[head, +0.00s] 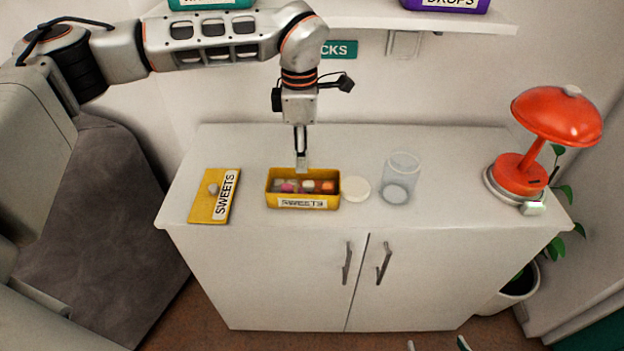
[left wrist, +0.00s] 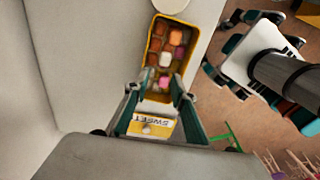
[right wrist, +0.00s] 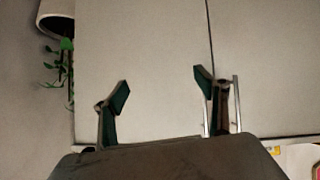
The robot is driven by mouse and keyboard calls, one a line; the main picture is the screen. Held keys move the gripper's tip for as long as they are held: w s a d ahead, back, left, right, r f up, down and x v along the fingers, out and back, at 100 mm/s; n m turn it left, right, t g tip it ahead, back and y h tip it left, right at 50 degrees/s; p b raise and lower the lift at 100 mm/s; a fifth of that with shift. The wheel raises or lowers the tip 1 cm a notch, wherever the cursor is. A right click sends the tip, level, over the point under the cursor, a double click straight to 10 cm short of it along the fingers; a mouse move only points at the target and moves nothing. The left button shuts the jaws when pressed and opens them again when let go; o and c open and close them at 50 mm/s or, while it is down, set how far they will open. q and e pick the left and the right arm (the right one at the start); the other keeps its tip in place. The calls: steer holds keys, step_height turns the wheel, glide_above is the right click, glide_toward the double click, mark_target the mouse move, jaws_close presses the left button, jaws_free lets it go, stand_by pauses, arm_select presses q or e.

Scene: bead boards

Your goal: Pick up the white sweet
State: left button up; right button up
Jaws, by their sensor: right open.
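The yellow box labelled SWEETS (head: 272,202) stands on the white cabinet with several coloured sweets in it. A white sweet (head: 308,186) lies among pink and orange ones; it also shows in the left wrist view (left wrist: 165,59). My left gripper (head: 302,166) points down just above the back of the box. In the left wrist view its fingers (left wrist: 157,90) are apart, with nothing between them that I can see held. My right gripper (right wrist: 161,80) is open and empty in front of the cabinet doors; its fingertips show at the bottom of the head view (head: 437,345).
A red lamp (head: 556,115) is far right. A shelf (head: 370,20) hangs above.

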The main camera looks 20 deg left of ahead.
mark_target(303, 184)
arm_select(q)
steer(key=f, duration=0.2)
steer(key=shift+s+d+f, duration=0.1)
steer(key=shift+s+f, duration=0.2)
steer(key=shift+s, duration=0.1)
step_height(303, 184, down, 3)
steer(key=shift+d+f+p, duration=0.1)
steer(key=shift+f+p, duration=0.1)
steer(key=shift+p, duration=0.1)
steer(key=shift+w+f, duration=0.1)
steer(key=shift+f, duration=0.3)
steer(key=c, duration=0.5)
arm_select(e)
steer(key=shift+s+r, duration=0.2)
steer(key=shift+s, duration=0.5)
